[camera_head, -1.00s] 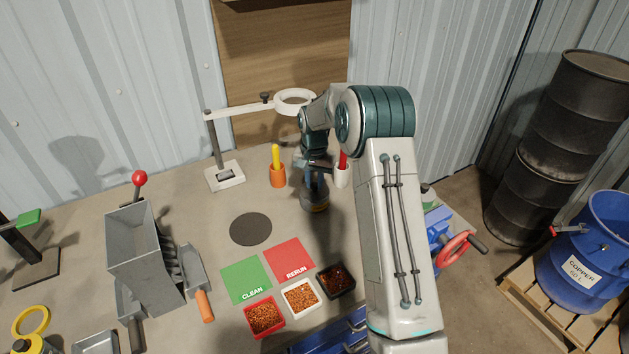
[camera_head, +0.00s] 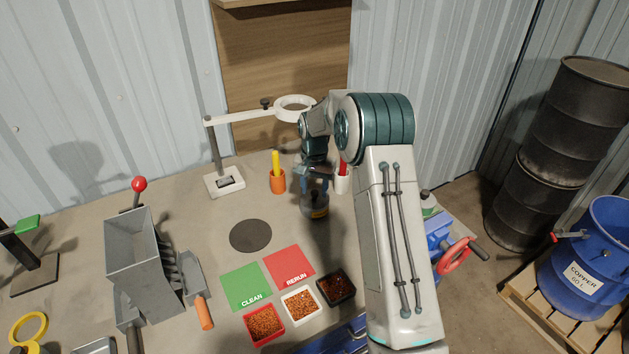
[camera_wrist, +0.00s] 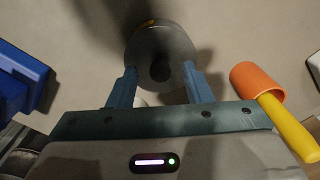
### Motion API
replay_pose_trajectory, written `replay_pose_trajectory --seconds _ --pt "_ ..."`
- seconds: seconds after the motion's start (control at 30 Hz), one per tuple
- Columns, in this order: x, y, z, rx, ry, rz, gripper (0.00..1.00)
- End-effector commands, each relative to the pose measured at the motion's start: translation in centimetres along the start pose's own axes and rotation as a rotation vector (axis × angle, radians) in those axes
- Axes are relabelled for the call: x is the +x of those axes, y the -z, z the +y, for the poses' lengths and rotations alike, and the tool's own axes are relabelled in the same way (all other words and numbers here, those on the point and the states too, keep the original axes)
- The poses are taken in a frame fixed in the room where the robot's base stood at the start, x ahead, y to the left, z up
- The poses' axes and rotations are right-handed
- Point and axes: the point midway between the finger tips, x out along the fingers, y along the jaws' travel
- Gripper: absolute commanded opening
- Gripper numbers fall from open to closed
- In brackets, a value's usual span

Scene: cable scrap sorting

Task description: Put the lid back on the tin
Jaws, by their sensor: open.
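The tin (camera_head: 318,211) is a dark grey cylinder with a yellow band, upright on the bench below my gripper (camera_head: 314,182). In the wrist view the round grey top (camera_wrist: 152,44) lies just beyond and partly between my fingertips (camera_wrist: 158,74), with a darker round spot at its middle. This top looks like the lid, seated on the tin, but I cannot tell for certain whether it sits fully down. My gripper is open, one finger to each side, with nothing held. My arm hides part of the bench to the right.
A ring on a stand (camera_head: 224,180) is behind. A dark disc (camera_head: 250,236), green (camera_head: 246,287) and red (camera_head: 289,266) mats lie in front.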

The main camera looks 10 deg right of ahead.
Motion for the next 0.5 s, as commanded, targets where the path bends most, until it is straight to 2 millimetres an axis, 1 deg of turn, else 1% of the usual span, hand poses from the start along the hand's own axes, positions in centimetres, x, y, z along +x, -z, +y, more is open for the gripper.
replay_pose_trajectory --seconds 0.17,0.5 --pt "-2.0 0.1 -0.1 0.001 0.002 0.005 0.45" --pt "-9.7 0.1 -0.1 0.0 0.003 0.005 0.45"
